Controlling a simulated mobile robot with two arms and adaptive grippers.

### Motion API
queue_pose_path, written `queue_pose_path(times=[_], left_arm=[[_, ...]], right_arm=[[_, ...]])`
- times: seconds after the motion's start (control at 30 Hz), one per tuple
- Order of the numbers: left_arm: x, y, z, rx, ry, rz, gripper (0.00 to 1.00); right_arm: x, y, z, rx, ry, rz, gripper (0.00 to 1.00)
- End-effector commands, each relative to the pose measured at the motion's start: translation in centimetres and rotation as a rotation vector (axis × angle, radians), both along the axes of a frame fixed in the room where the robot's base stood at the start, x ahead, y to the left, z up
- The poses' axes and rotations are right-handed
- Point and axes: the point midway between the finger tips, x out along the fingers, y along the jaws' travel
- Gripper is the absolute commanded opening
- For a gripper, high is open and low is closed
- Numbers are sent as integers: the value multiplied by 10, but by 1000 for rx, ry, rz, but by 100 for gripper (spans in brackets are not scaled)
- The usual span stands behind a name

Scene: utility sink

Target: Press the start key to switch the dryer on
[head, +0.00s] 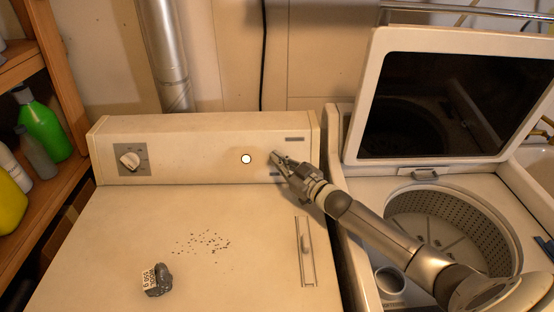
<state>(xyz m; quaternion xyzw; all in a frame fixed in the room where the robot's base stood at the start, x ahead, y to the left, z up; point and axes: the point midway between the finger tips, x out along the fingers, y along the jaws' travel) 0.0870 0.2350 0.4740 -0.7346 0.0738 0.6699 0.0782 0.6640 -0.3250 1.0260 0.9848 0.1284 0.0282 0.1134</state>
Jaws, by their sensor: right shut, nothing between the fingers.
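The dryer (110,225) is cream-coloured, with a raised control panel (200,142) along its back. A round white key with a dark rim, seemingly the start key (246,159), sits on the panel face right of its middle. A dial (130,160) on a grey plate is at the panel's left. My right gripper (275,155) is shut and empty, just right of the round key and apart from it in the picture. Whether its tips touch the panel, I cannot tell. My left gripper is not in view.
A small dark weight (159,281) and scattered dark crumbs (203,242) lie on the dryer top. A washer with its lid (374,58) raised and its drum (450,215) open stands at the right. A shelf (62,75) with bottles is at the left.

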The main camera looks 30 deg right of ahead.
Motion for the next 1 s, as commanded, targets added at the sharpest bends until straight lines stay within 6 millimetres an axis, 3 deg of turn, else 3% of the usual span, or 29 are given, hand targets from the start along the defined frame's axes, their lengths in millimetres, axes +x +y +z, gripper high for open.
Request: queue_pose_path(times=[0.13, 0.5, 1.0], left_arm=[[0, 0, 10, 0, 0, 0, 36], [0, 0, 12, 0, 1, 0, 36], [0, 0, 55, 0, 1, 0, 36]], right_arm=[[-7, 4, 5, 1, 0, 1, 0], [-9, 5, 5, 0, -1, 1, 0], [-47, 23, 23, 1, 0, 1, 0]])
